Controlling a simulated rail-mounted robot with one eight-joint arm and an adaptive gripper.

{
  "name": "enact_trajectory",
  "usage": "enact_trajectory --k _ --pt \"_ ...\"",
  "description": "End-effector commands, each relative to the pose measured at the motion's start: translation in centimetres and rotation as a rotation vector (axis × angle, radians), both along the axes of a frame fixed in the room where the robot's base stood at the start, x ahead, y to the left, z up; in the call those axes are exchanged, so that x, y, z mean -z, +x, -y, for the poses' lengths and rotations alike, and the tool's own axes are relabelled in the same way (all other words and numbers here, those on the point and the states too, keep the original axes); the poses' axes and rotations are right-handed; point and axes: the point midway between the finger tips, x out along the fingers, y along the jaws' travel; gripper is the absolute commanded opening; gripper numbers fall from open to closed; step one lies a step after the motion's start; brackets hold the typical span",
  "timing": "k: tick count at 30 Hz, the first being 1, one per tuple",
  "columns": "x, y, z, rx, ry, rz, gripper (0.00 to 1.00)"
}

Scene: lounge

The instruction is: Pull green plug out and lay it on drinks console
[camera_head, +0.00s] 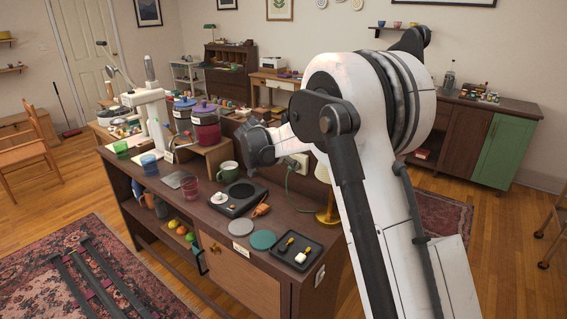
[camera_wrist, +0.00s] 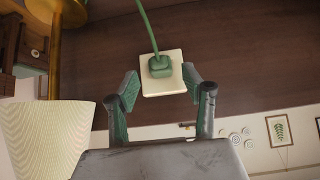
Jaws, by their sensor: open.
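The green plug (camera_wrist: 160,66) sits in a cream wall socket plate (camera_wrist: 163,84) in the wrist view, with its green cord running up out of the frame. My gripper (camera_wrist: 160,80) is open and empty, its two green-padded fingers on either side of the plate, apart from the plug. In the head view the socket plate (camera_head: 300,161) and green cord (camera_head: 288,188) show behind the console, beside my wrist; the fingertips cannot be made out there. The dark-topped wooden console (camera_head: 284,214) carries the drink things.
A gold lamp (camera_head: 328,216) stands close by at the console's right; its cream shade (camera_wrist: 50,135) fills the wrist view's lower left.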

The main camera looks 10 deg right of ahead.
Motion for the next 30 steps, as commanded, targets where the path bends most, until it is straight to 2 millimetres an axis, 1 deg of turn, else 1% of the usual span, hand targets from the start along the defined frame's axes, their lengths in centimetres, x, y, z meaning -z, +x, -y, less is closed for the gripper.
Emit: enact_trajectory --k 6,13,18,28,29,30 --pt "1.9 1.0 1.3 0.002 0.0 0.001 0.44" --pt "3.2 1.9 2.2 0.001 0.001 0.0 0.44" --pt "3.6 2.2 2.6 0.0 0.001 -0.001 0.44" --pt "3.6 2.3 2.7 0.0 0.001 -0.001 0.44" --pt "3.6 2.3 2.7 0.0 0.001 -0.001 0.43" --pt "3.6 2.3 2.7 0.0 0.001 -0.001 0.38"
